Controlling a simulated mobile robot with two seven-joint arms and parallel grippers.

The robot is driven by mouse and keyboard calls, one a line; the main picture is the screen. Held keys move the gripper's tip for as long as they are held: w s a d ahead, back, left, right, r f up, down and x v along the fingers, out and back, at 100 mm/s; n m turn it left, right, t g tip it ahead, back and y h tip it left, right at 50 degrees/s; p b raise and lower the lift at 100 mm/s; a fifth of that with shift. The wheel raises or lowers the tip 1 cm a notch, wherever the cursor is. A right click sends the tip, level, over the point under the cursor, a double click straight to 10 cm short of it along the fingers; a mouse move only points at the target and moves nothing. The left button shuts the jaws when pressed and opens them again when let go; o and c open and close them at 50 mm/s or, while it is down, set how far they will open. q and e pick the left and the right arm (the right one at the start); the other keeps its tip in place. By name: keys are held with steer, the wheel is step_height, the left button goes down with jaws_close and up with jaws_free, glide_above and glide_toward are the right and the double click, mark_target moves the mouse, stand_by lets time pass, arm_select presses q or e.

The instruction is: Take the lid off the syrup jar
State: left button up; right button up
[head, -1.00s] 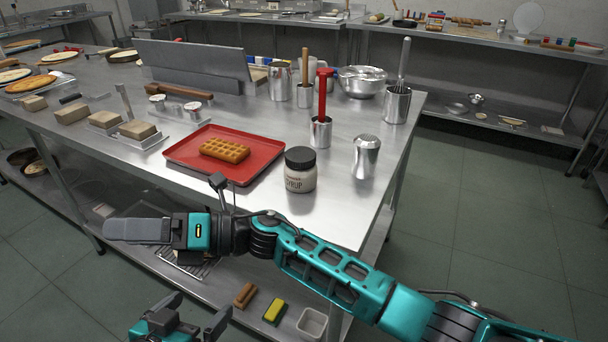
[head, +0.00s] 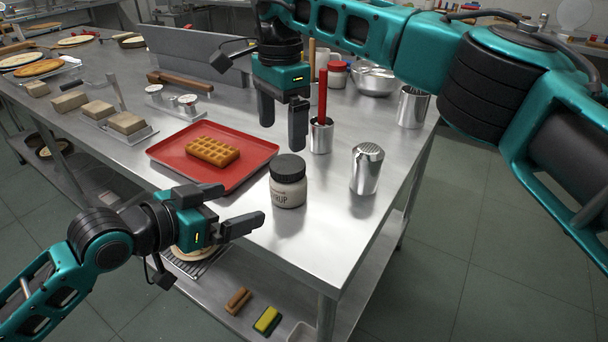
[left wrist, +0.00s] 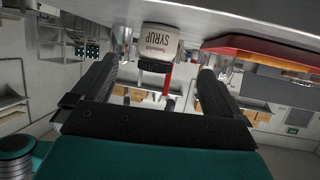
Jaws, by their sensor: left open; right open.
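The syrup jar (head: 288,192) stands upright near the front edge of the steel table, white with a label. Its dark lid (head: 287,167) is on top. In the left wrist view the jar (left wrist: 161,42) appears upside down between the open fingers, with its lid (left wrist: 157,66) below it. My left gripper (head: 236,208) is open and empty, just left of the jar, its fingers pointing toward it. My right gripper (head: 283,125) is open and empty, pointing down above and behind the jar. Neither gripper visibly touches the jar.
A red tray (head: 250,172) with a waffle (head: 212,151) lies left of the jar. A steel shaker (head: 367,169) stands to its right. A steel cup (head: 320,136) with a red-handled tool is behind. A lower shelf holds a sponge (head: 267,320).

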mark_target(275, 192)
arm_select(q)
steer(key=shift+w+d+r, duration=0.15)
steer(key=shift+w+d, duration=0.2)
arm_select(e)
steer(key=shift+w+d+r, duration=0.3)
steer(key=shift+d, duration=0.15)
arm_select(q)
steer(key=x, duration=1.2)
arm_select(e)
steer(key=shift+a, duration=0.1)
arm_select(q)
steer(key=shift+c, duration=0.5)
